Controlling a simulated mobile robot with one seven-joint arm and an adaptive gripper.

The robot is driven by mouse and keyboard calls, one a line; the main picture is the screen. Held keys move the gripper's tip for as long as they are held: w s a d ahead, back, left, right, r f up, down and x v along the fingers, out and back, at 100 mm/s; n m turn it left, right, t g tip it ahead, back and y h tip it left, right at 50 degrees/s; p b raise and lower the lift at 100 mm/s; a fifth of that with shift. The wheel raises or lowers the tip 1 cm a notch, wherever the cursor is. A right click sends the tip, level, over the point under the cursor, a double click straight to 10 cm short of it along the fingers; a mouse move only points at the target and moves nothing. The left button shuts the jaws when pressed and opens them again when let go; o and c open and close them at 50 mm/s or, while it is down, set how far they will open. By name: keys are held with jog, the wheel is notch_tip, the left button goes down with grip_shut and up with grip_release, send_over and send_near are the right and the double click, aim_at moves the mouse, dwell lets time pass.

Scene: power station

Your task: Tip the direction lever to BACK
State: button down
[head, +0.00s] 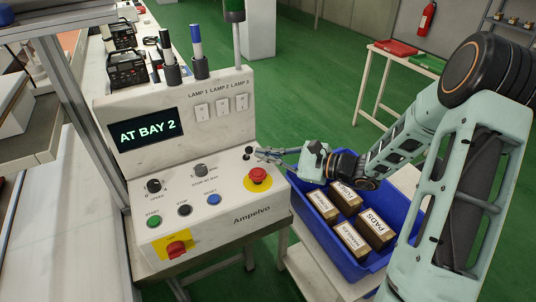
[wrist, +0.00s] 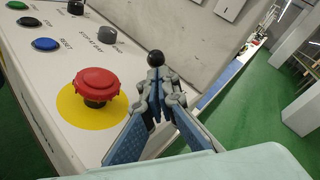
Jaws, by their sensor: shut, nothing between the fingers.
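The direction lever is a short stick with a black ball knob (head: 248,149) at the right rear of the white control panel (head: 215,222). Its black knob (wrist: 156,58) also shows in the wrist view, just beyond my fingertips. My gripper (head: 262,154) reaches in from the right, low over the panel, with its tips close beside the lever. In the wrist view my gripper (wrist: 157,92) is shut, its fingertips together and empty. The fingers hide the lever's lower part and its labels, and I cannot tell whether they touch it or which way it tilts.
A red emergency button (head: 258,175) on a yellow disc sits just in front of my gripper. The display (head: 149,129) reads "AT BAY 2". A dark knob (head: 201,170) and a blue RESET button (head: 213,196) are further left. A blue crate (head: 305,212) of boxes stands right of the panel.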

jog(key=shift+r, duration=0.15)
jog(key=shift+r+p, duration=0.15)
jog(key=shift+p, duration=0.4)
jog(key=shift+w+h, duration=0.1)
jog(key=shift+h, duration=0.2)
